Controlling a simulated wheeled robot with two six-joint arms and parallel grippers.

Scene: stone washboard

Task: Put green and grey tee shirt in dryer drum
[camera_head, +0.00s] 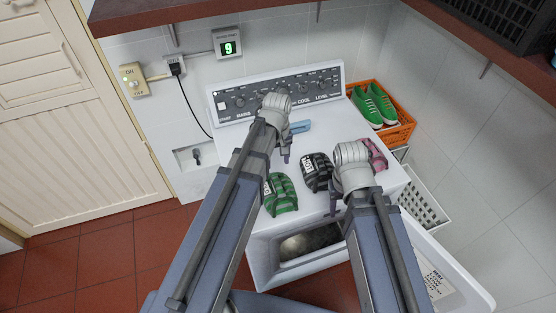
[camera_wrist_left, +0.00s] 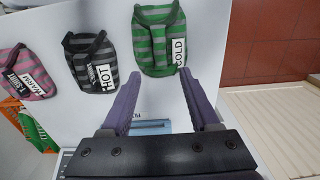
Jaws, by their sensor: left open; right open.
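The green and grey striped tee shirt (camera_head: 281,195) is a folded bundle with a "COLD" label on the white dryer's (camera_head: 247,145) top, near its front left. It also shows in the left wrist view (camera_wrist_left: 158,40), beyond my fingertips. The dryer drum (camera_head: 308,244) shows through the front opening below. My left gripper (camera_head: 287,148) is open and empty above the top, behind the green shirt; its spread fingers show in the left wrist view (camera_wrist_left: 160,75). My right gripper (camera_head: 332,203), partly hidden by its wrist, is open near the front edge, right of the green shirt.
A black and grey bundle labelled "HOT" (camera_head: 316,173) and a pink and grey one (camera_head: 374,155) lie to the right. A light blue object (camera_head: 299,127) lies behind. The open dryer door (camera_head: 445,288) is at lower right. An orange crate (camera_head: 398,133) holds green shoes.

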